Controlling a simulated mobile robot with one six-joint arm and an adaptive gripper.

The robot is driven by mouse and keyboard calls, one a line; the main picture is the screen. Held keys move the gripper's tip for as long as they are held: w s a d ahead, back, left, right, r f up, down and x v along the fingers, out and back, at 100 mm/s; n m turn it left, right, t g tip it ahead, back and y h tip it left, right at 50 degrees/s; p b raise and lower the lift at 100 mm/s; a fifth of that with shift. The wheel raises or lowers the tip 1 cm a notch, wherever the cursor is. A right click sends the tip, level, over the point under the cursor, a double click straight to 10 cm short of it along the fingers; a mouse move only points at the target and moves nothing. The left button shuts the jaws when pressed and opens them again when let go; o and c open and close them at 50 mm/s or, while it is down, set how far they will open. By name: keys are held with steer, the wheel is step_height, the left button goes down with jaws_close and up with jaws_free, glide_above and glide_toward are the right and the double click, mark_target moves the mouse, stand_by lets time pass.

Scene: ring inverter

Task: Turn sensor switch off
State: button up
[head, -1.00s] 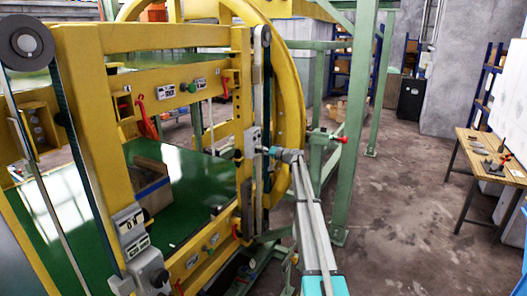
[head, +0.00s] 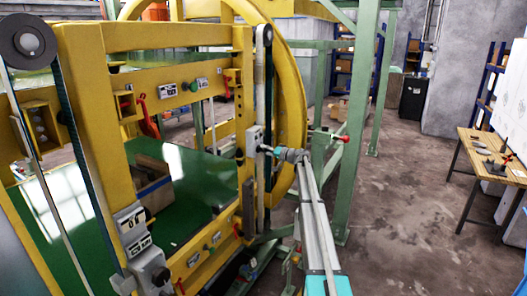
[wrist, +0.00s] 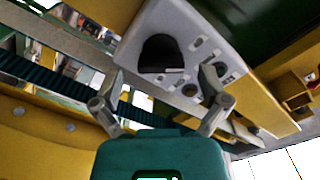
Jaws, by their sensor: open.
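A light grey switch box (head: 253,142) is mounted on the yellow post of the machine in the head view. In the wrist view the grey box (wrist: 200,45) fills the upper middle, with a black rotary knob (wrist: 160,54) and several small holes and labels too blurred to read. My gripper (wrist: 162,78) is open and empty. Its two fingers point at the box, one on each side below the knob; contact cannot be told. In the head view my gripper (head: 268,150) is just right of the box and partly hides its face.
Another grey box with a black knob (head: 158,275) sits low at the front left. A yellow ring (head: 295,100) and a green post (head: 362,90) stand close around my arm. A red-tipped lever (head: 343,138) sticks out to the right.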

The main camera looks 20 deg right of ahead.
steer(key=v, duration=1)
steer(key=shift+s+d, duration=0.1)
steer(key=shift+s, duration=0.05)
steer(key=s+a+f+n+g+h, duration=0.1)
steer(key=s+a+f+g, duration=0.25)
steer(key=s+a, duration=0.5)
steer(key=s+a+f+n+g+h, duration=0.1)
steer(key=s+a+f+g, duration=0.3)
steer(key=a, duration=0.7)
steer(key=s+a+f+g+h, duration=0.1)
steer(key=s+a+f+g, duration=0.1)
steer(key=s+a+f, duration=0.6)
steer(key=s+a+f+g+h, duration=0.1)
steer(key=s+a+h, duration=0.1)
steer(key=s, duration=0.7)
steer(key=s+a+f+g+h, duration=0.1)
steer(key=s+a+g+h, duration=0.1)
steer(key=s+a, duration=0.3)
steer(key=s+a+f+g+h, duration=0.1)
steer(key=s+a+h, duration=0.2)
steer(key=s, duration=1)
steer(key=shift+s+a+g+h, duration=0.25)
steer(key=shift+a+g+h, duration=0.1)
steer(key=shift+h, duration=0.15)
